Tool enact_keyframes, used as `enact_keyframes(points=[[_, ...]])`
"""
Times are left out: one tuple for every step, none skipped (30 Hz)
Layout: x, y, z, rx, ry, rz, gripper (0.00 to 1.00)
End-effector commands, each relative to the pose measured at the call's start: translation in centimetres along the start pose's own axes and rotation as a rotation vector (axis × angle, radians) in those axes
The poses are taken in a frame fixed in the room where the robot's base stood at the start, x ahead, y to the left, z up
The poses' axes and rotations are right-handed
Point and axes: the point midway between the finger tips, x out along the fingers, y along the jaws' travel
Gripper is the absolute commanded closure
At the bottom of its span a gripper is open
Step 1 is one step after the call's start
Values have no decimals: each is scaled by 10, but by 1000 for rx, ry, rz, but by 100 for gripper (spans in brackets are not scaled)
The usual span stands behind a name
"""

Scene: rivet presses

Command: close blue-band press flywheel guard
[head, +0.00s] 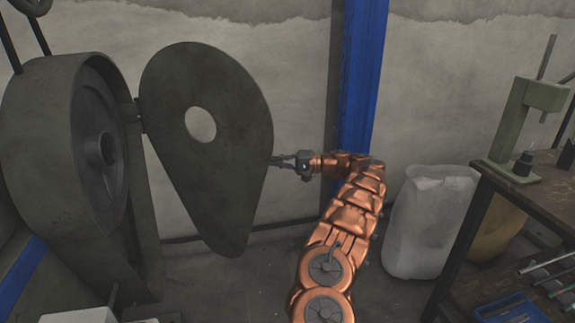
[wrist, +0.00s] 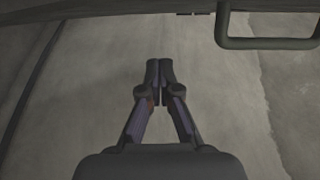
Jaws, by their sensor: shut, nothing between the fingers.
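The flywheel guard (head: 225,175) is a dark teardrop plate with a round hole, standing swung open to the right of the press housing (head: 35,140). Its left edge meets the housing at a hinge. The flywheel (head: 95,145) shows uncovered inside the housing. My gripper (head: 274,160) is at the guard's right edge, fingers pointing left; contact is unclear. In the wrist view my gripper (wrist: 160,65) is shut and empty, below a dark edge. A dark U-shaped handle (wrist: 265,42) shows at its upper right, outside the fingers.
A blue strip (head: 22,272) shows at lower left beside the housing. A blue post (head: 360,80) stands against the wall behind my arm. A whitish sack (head: 432,220) and a workbench (head: 520,205) with a green hand press (head: 525,110) are at right.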

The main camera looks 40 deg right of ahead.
Motion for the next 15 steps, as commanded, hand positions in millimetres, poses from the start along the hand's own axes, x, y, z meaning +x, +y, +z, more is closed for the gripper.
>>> enact_keyframes(points=[[10, 1, 1, 1, -2, -1, 100], [16, 1, 1, 1, -2, -1, 100], [22, 1, 1, 1, -3, -1, 100], [27, 1, 1, 1, -4, -1, 100], [32, 1, 1, 1, -4, -1, 100], [32, 0, 2, 1, 0, -1, 100], [31, 0, 3, 0, 2, -1, 100], [31, 0, 4, 0, 3, -1, 100], [31, 0, 6, 2, 5, -1, 100], [31, 0, 8, 3, 5, -1, 100], [32, 0, 9, 2, 5, -1, 100], [32, 0, 12, 2, 6, -2, 100], [32, -1, 13, 2, 6, -2, 100], [33, -1, 15, 1, 5, -1, 100], [34, -1, 17, 0, 5, -1, 100]])
